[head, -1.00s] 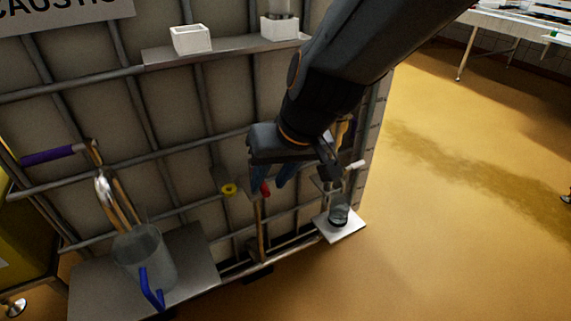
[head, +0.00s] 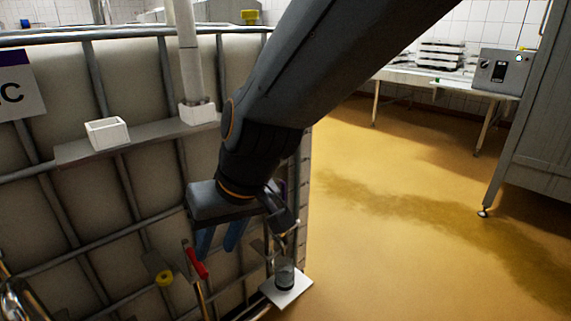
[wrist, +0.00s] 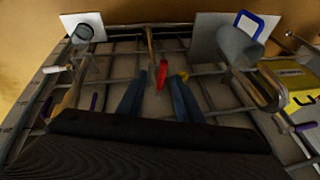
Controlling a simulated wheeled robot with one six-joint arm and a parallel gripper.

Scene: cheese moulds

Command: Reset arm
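My gripper (head: 220,243) hangs in front of the caged tank's wall, with its two blue fingers apart and pointing down. In the wrist view my gripper (wrist: 156,78) also shows its fingers spread, with nothing held between them. A red handle (head: 196,263) on a pipe stands just below and left of the fingers in the head view. In the wrist view the red handle (wrist: 161,74) appears in the gap between the fingers, but I cannot tell how far beyond them it is.
A glass cup (head: 284,274) stands on a small white plate (head: 293,292) low at the tank's corner. A yellow ring (head: 164,278) is left of the red handle. Yellow floor to the right is clear.

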